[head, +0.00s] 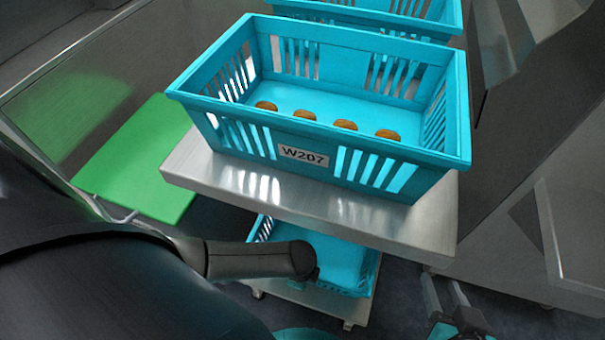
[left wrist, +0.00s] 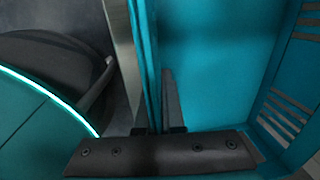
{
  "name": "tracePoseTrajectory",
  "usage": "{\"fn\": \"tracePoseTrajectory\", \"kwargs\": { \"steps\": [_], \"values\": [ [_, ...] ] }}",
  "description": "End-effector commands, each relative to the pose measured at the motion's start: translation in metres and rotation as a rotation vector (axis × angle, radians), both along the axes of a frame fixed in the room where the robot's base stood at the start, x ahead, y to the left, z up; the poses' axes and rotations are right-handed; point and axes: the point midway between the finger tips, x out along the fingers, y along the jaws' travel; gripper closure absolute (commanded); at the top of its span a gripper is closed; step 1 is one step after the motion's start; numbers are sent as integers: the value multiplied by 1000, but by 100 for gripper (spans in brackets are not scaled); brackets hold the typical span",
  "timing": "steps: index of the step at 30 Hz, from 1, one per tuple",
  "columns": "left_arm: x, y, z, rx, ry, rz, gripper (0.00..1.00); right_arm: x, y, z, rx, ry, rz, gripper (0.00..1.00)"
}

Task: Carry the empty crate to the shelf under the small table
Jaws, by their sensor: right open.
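A turquoise crate (head: 345,262) with no contents visible sits on the lower shelf (head: 312,305) under the small metal table (head: 240,188) in the head view. My left forearm crosses in front of it and hides part of it. In the left wrist view, a wall of the turquoise crate (left wrist: 215,60) runs between the fingers of my left gripper (left wrist: 157,108). One finger shows inside the crate and the other is mostly hidden; whether they press the wall is unclear. My right gripper (head: 442,284) is open and empty, low to the right of the table.
A turquoise crate labelled W207 (head: 230,118) stands on the small table with several brown dates inside. Another turquoise crate (head: 440,18) is behind it. A green panel (head: 135,165) lies at left. A pale bin or cabinet (head: 575,235) stands at right.

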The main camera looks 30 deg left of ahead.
Motion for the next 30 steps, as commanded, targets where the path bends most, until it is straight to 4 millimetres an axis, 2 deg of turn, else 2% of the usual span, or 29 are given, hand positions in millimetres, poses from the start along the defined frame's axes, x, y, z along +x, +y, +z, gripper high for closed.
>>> {"fn": "tracePoseTrajectory", "kwargs": {
  "steps": [10, 12, 18, 30],
  "values": [
    [1, 0, -3, -1, -2, 0, 100, 1, 3, 0, 13, -22, 3, 54],
    [0, 0, -2, -1, -1, 0, 87, 1, 3, 0, 12, -20, 3, 54],
    [0, 0, -2, 0, 0, 0, 65, 1, 3, 1, 12, -20, 3, 54],
    [0, 0, 1, 0, 0, 0, 65, 0, -1, 1, -3, 3, -1, 54]
  ]
}}
